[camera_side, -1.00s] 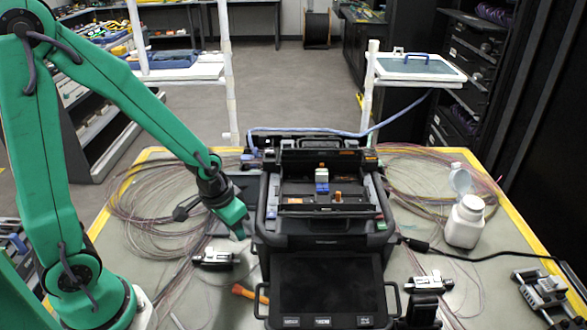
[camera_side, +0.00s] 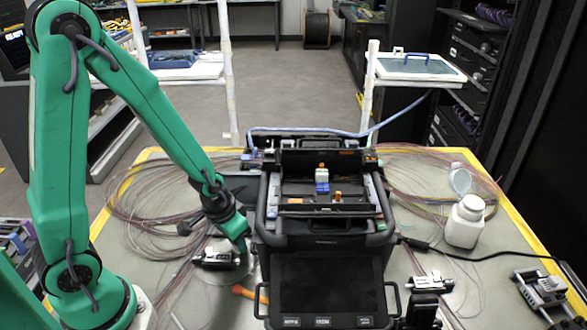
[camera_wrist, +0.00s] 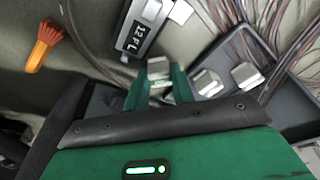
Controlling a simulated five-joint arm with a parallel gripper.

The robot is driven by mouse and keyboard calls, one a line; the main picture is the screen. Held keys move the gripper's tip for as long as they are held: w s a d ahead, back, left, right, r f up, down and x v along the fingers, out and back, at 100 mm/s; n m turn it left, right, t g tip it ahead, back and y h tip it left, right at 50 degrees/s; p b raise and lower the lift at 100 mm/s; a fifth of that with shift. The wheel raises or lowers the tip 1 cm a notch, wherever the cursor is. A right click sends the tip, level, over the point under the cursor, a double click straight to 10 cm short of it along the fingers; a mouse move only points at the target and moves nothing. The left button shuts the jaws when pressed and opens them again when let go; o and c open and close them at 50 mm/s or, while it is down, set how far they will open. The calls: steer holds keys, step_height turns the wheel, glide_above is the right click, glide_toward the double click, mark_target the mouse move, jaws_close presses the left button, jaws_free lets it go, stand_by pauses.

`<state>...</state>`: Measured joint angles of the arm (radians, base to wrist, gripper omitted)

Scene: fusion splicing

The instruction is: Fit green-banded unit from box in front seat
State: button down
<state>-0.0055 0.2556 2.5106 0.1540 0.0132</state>
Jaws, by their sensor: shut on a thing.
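My gripper (camera_wrist: 159,92) is shut on a small grey block with a green band, the green-banded unit (camera_wrist: 158,67), in the wrist view. In the side view my gripper (camera_side: 240,246) is low, just left of the black splicer (camera_side: 325,228), and the held unit cannot be made out there. The dark box (camera_wrist: 290,122) lies beside the gripper in the wrist view, with other grey units (camera_wrist: 206,82) in it. On the splicer stands a white and blue unit (camera_side: 322,178). An orange-topped piece (camera_side: 338,196) sits in front of it. The front seat itself is not clear.
A black and silver holder (camera_side: 216,258) lies by my gripper. An orange-handled tool (camera_side: 247,293) lies in front of it. Coiled fibres (camera_side: 140,215) cover the left of the table. A white bottle (camera_side: 466,222) stands right of the splicer.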

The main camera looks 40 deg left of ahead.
steer(key=shift+f, duration=0.15)
steer(key=c, duration=1.2)
jaws_free()
steer(key=shift+r, duration=0.2)
steer(key=shift+v, duration=5.95)
steer(key=s+r+t, duration=0.1)
steer(key=s+r, duration=0.1)
steer(key=r, duration=0.2)
steer(key=s+r+t, duration=0.1)
steer(key=s+r, duration=0.1)
steer(key=r, duration=0.2)
steer(key=s+r+t, duration=0.1)
steer(key=s+r, duration=0.1)
steer(key=r, duration=0.2)
steer(key=shift+d+r, duration=0.1)
steer(key=shift+r, duration=0.05)
